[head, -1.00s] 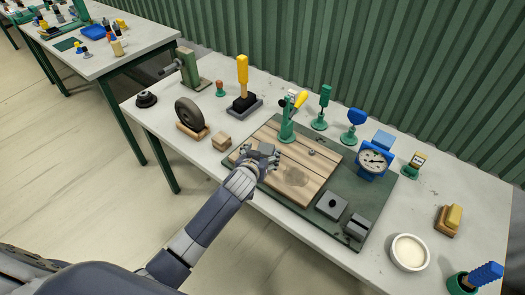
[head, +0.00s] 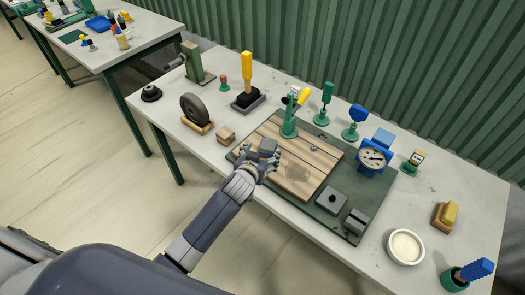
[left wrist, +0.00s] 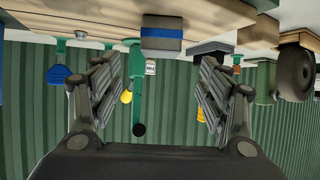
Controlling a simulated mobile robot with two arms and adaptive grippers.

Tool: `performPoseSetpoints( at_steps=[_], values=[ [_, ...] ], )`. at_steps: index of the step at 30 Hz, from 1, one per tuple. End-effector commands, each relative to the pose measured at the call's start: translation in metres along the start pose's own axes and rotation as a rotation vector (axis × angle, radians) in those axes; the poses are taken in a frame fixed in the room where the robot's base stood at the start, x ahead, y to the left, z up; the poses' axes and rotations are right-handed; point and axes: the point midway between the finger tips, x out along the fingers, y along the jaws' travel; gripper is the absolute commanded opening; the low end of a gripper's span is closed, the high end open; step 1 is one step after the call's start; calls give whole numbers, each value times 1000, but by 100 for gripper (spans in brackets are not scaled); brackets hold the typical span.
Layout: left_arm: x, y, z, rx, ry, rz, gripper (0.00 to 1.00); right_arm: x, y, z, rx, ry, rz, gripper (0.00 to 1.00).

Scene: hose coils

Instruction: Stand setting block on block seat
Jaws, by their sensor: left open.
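A small grey block (head: 267,147), which I take for the setting block, stands on the wooden board near its left edge. In the left wrist view it (left wrist: 161,37) shows grey and blue faces, at the board's edge. My left gripper (head: 260,163) is open and empty, at the near side of this block. In the left wrist view its fingers (left wrist: 160,95) are spread, with the block ahead between their lines. A dark square block with a round hole (head: 332,200) and a notched grey block (head: 357,224) are on the green mat; which is the block seat I cannot tell.
A green toggle clamp (head: 290,125) with a yellow handle rises from the wooden board (head: 305,185). A blue dial gauge (head: 373,157) stands right. A wheel on a wooden stand (head: 196,112) and a small wooden block (head: 225,134) are left. A white bowl (head: 405,246) is near right.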

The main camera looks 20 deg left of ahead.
Motion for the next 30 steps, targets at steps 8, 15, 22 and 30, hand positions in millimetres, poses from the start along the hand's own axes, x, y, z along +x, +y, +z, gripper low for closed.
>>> performPoseSetpoints(
  at_steps=[8,15,22,30],
  values=[
    [-10,0,-1,0,0,0,70,-9,-1,-1,0,0,-1,40],
    [-11,0,0,0,0,0,70,-8,-1,-1,0,0,-1,40],
    [-14,0,0,0,0,0,70,-8,2,-1,-1,0,2,40],
    [-51,0,1,-1,-2,1,70,-8,1,-1,-1,0,1,40]
  ],
)
